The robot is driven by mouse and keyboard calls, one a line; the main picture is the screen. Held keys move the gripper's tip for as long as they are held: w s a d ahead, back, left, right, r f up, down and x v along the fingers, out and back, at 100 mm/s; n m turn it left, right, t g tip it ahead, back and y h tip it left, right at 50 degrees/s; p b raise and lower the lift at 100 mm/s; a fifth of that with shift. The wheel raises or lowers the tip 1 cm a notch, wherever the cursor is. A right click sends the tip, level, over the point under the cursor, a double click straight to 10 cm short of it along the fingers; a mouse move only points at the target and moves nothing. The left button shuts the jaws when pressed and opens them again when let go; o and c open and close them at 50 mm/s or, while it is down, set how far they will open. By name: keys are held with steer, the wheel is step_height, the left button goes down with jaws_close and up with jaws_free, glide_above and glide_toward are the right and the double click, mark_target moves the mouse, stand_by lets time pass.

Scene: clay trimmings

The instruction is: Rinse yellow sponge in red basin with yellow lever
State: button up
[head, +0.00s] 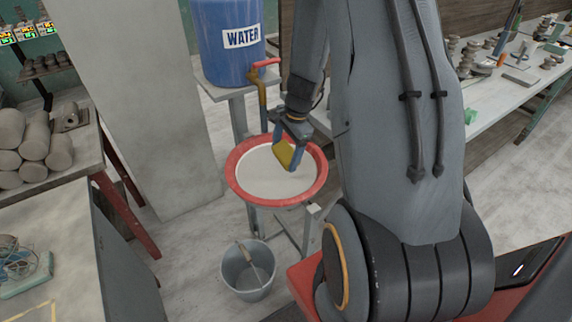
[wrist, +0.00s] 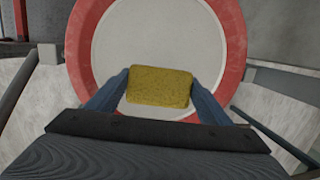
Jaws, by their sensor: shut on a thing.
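My gripper (wrist: 160,92) is shut on the yellow sponge (wrist: 160,84), with one blue finger on each side of it. In the head view the sponge (head: 284,154) hangs tilted below my gripper (head: 285,145), over the right part of the red basin (head: 240,190). The basin has a red rim and a pale inside, and its rim also shows in the wrist view (wrist: 82,60). I cannot tell whether the sponge touches what is in the basin. The tap at the water barrel has a red lever (head: 266,63) on a yellowish pipe (head: 262,95); no yellow lever shows.
A blue barrel marked WATER (head: 228,45) stands behind the basin. A grey bucket (head: 246,272) with a stick in it is on the floor in front. A table with clay logs (head: 35,145) stands left. A long bench (head: 500,95) with small pots runs along the right.

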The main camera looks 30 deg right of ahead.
mark_target(283, 151)
steer(key=shift+w+a+p+v, duration=0.15)
steer(key=shift+p+v, duration=0.8)
steer(key=shift+v, duration=0.15)
steer(key=shift+w+a+p+v, duration=0.15)
steer(key=shift+w+p+v, duration=0.05)
steer(key=shift+p+v, duration=0.8)
steer(key=shift+r, duration=0.1)
